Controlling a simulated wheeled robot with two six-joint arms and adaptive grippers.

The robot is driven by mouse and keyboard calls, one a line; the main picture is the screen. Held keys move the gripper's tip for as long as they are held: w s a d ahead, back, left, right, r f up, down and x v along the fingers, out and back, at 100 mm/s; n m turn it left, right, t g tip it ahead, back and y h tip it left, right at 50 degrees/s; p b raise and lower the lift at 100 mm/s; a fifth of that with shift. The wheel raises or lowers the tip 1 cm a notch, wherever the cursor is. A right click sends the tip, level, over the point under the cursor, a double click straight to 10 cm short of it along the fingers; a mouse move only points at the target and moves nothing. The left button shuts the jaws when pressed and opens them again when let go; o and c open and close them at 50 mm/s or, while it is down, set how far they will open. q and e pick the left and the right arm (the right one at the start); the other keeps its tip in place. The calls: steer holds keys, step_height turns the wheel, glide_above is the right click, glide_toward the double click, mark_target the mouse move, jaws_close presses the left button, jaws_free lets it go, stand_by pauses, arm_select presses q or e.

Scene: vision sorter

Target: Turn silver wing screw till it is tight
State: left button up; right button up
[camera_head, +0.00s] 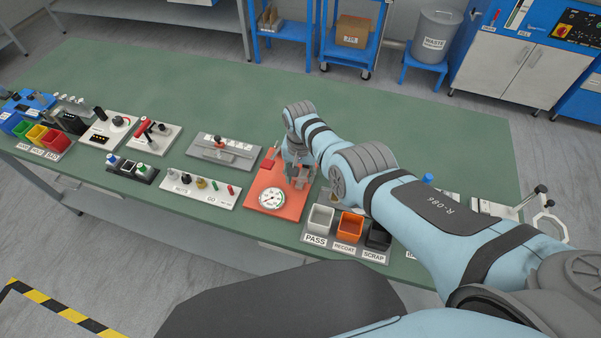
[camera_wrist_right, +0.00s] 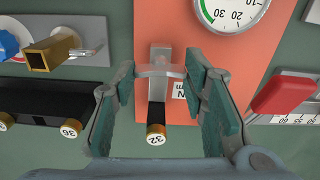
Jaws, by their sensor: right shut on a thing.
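The silver wing screw (camera_wrist_right: 158,71) sits on the orange base plate (camera_wrist_right: 225,75) in the right wrist view, with its wings reaching toward both fingers. My right gripper (camera_wrist_right: 161,80) is shut on the wing screw, one teal pad on each side. The gripper (camera_head: 298,181) also shows in the head view at the right part of the orange plate (camera_head: 254,203), and hides the screw there. A round dial gauge (camera_head: 272,198) stands on that plate; part of it shows in the wrist view (camera_wrist_right: 228,8). My left gripper is not in view.
A dark brass-ended piece marked 32 (camera_wrist_right: 156,135) lies between the fingers. A red handle (camera_wrist_right: 283,94) is to the right in the wrist view. PASS (camera_head: 320,219), RECOAT (camera_head: 350,226) and SCRAP (camera_head: 378,236) bins are close by. The rear of the green bench (camera_head: 200,85) is clear.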

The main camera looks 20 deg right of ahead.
mark_target(300, 177)
steer(key=m, duration=0.4)
steer(key=shift+s+f+m, duration=0.1)
steer(key=shift+s+m, duration=0.1)
steer(key=shift+m, duration=0.2)
stand_by(0.4)
steer(key=o, duration=1.2)
steer(key=shift+a, duration=0.1)
steer(key=shift+c, duration=0.2)
steer(key=shift+w, duration=0.1)
steer(key=shift+w+r, duration=0.1)
steer(key=shift+r, duration=0.35)
step_height(300, 177, up, 11)
steer(key=shift+r, duration=0.15)
